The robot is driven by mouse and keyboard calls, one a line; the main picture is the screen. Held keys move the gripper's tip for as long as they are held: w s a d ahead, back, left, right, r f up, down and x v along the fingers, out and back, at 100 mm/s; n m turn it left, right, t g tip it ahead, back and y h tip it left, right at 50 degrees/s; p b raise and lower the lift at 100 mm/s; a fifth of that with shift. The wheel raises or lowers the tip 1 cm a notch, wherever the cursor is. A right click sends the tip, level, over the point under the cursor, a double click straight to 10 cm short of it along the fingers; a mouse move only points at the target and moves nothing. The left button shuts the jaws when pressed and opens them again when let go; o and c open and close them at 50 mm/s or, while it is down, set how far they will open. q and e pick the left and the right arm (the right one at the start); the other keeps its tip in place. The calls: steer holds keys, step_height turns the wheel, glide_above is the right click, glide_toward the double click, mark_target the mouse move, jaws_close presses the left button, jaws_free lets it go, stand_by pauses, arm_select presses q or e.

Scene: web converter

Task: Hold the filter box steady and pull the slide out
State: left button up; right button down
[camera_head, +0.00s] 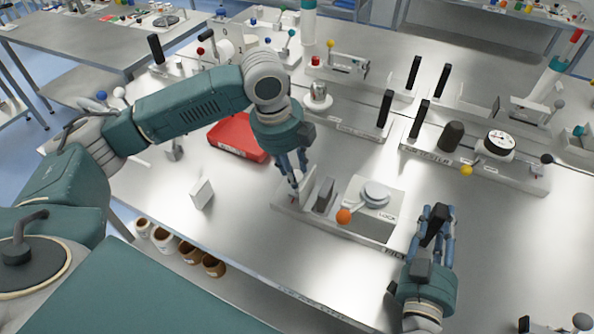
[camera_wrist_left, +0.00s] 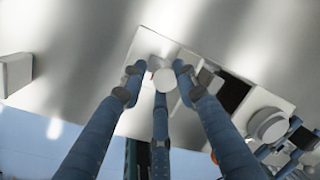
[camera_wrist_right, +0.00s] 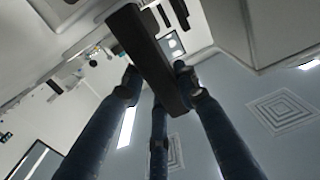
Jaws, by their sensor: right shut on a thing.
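A white box marked LOCK (camera_head: 385,219), with a round grey knob on top and an orange ball lever, stands on a low metal base (camera_head: 290,211). I take it for the filter box. My right gripper (camera_head: 437,222) is shut on a black handle (camera_head: 434,230) to the right of the box; the handle also shows as a dark bar in the right wrist view (camera_wrist_right: 148,55). Whether it joins the slide is hidden. My left gripper (camera_head: 299,182) points down at the base's left end. In the left wrist view its fingers (camera_wrist_left: 160,75) are apart around a small white round part (camera_wrist_left: 164,80).
A red tray (camera_head: 238,137) and a small white block (camera_head: 202,193) lie left of the base. Behind stand other fixtures with black handles, a dial gauge (camera_head: 499,142) and a yellow ball lever (camera_head: 467,170).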

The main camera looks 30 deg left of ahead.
arm_select(q)
steer(key=shift+a, duration=0.2)
arm_select(e)
steer(key=shift+s+d+f, duration=0.1)
steer(key=shift+f, duration=0.45)
arm_select(q)
steer(key=shift+d, duration=0.15)
steer(key=shift+r, duration=0.3)
step_height(320, 180, up, 11)
steer(key=s+a, duration=0.1)
steer(key=s, duration=0.1)
steer(key=shift+s+a, duration=0.15)
steer(key=shift+a, duration=0.15)
steer(key=shift+r+p, duration=0.75)
steer(key=shift+r, duration=0.05)
arm_select(e)
steer(key=shift+d+r, duration=0.1)
steer(key=shift+r, duration=0.25)
steer(key=c, duration=1.3)
jaws_free()
steer(key=shift+c, duration=0.2)
arm_select(q)
steer(key=shift+d, duration=0.15)
arm_select(e)
steer(key=shift+o, duration=0.6)
steer(key=shift+r, duration=0.1)
steer(key=shift+w, duration=0.2)
